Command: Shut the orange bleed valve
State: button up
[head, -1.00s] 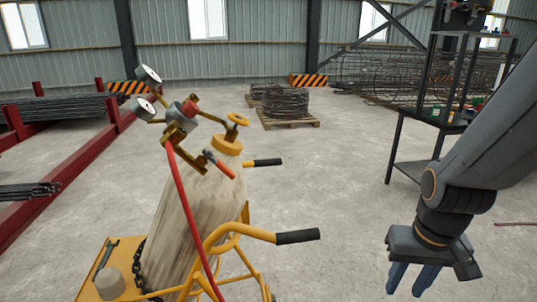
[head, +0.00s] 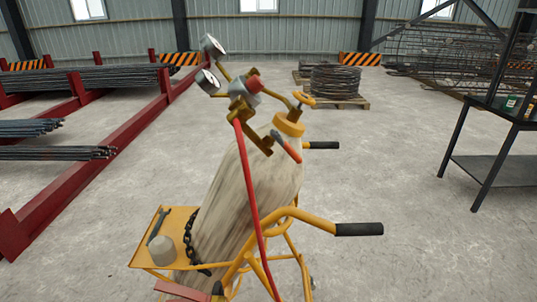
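A small valve with an orange lever (head: 287,147) sits on the brass fittings of a regulator (head: 242,104), beside the neck of a worn, cream gas cylinder (head: 233,205). The lever slants down to the right, along the cylinder's shoulder. The regulator also has a red knob (head: 252,84) and two round gauges (head: 208,81), and a red hose (head: 251,185) hangs from it. A yellow handwheel (head: 304,99) tops the cylinder. My gripper is outside the view.
A red rebar rack (head: 95,165) stands left, a dark shelf (head: 492,170) right. Concrete floor (head: 405,185) between cart and shelf is clear.

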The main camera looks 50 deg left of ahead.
aim_at(286, 146)
jog(key=z, duration=0.15)
jog(key=k, duration=0.65)
jog(key=u, duration=1.8)
